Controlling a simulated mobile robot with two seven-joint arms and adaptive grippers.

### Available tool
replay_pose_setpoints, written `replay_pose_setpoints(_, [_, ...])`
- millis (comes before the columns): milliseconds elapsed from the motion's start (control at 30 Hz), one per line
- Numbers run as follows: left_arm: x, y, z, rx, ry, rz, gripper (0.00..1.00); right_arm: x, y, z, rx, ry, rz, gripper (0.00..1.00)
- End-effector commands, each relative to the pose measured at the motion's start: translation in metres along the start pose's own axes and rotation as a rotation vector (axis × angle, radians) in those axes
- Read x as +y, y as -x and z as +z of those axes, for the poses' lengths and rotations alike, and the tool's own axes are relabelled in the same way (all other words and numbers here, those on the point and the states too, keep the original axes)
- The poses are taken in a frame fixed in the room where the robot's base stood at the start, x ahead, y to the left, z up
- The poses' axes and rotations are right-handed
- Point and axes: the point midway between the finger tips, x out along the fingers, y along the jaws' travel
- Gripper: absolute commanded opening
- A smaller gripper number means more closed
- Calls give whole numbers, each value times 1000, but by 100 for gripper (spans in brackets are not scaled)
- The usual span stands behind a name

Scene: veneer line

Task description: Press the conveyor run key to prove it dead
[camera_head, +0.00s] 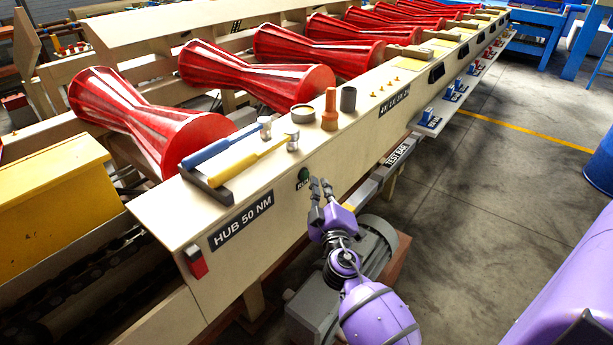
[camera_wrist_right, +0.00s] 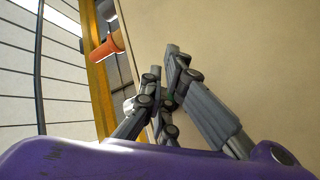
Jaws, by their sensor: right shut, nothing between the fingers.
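A round dark green key (camera_head: 304,175) sits on the front face of the cream conveyor beam (camera_head: 325,160), with a small dark label under it that is partly hidden. I take it for the run key. My right gripper (camera_head: 321,183) is shut and empty, just to the right of the key and close to the beam face. I cannot tell whether its tips touch the beam. In the right wrist view the fingers (camera_wrist_right: 172,65) stand before the plain cream face, and the key is not clearly visible. My left gripper is not in view.
A grey motor (camera_head: 365,245) lies below my gripper. Red rollers (camera_head: 150,120) line the back.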

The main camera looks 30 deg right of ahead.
Motion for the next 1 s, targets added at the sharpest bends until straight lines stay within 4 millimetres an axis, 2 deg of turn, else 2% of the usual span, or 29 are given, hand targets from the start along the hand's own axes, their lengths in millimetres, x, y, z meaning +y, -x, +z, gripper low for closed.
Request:
replay_pose_setpoints(333, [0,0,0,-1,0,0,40,1,2,2,0,-1,0,0])
replay_pose_setpoints(800, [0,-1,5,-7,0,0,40,23,32,24,-1,0,-1,0])
replay_pose_setpoints(1000, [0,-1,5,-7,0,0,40,26,35,26,0,-1,0,0])
